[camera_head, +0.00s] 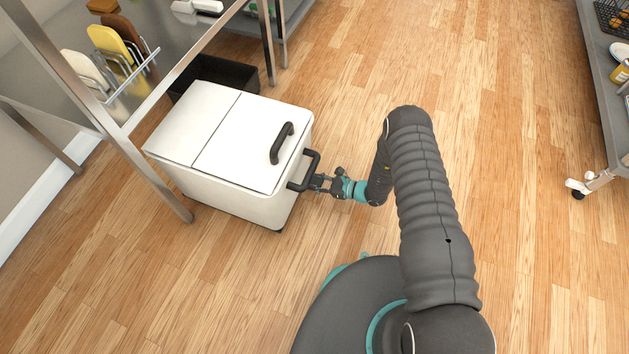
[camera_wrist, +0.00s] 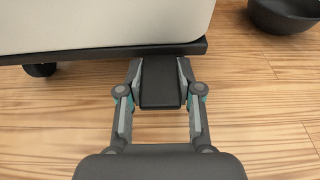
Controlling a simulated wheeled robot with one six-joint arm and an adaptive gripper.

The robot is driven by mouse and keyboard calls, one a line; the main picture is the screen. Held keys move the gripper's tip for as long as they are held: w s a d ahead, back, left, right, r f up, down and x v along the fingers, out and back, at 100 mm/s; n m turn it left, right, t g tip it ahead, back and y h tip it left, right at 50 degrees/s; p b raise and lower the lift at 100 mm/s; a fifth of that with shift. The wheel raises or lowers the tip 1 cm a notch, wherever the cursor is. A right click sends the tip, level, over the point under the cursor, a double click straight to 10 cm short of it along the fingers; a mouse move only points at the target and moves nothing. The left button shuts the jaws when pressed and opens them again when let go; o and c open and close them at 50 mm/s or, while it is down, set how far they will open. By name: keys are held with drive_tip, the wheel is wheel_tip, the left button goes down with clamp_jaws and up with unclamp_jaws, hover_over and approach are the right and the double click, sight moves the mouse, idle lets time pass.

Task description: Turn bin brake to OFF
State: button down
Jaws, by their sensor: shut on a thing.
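The white bin (camera_head: 215,140) stands on the floor with a two-part lid, a black lid handle (camera_head: 281,143) and a black side handle (camera_head: 312,163). In the wrist view the bin's lower wall (camera_wrist: 100,25) meets a black base. A flat black tab, apparently the brake (camera_wrist: 160,88), sticks out from that base. My gripper (camera_wrist: 159,72) is shut on this tab, one finger on each side. In the head view my gripper (camera_head: 322,184) is at the bin's right side, by the side handle; the tab cannot be made out there. No brake marking is legible.
A metal table (camera_head: 150,85) stands over the bin's left side. A black crate (camera_head: 235,75) is behind it. Open wooden floor lies to the right.

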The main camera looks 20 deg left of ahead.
drive_tip(key=shift+r+g+h+p, duration=0.15)
drive_tip(key=shift+r+h+p, duration=0.05)
drive_tip(key=shift+h, duration=0.45)
drive_tip(key=shift+r+g+h+p, duration=0.15)
drive_tip(key=shift+h+p, duration=0.05)
drive_tip(key=shift+h, duration=0.45)
drive_tip(key=c, duration=0.8)
unclamp_jaws()
drive_tip(key=shift+o, duration=0.2)
drive_tip(key=v, duration=1.2)
drive_tip(key=shift+r, duration=0.2)
drive_tip(key=shift+a, duration=0.15)
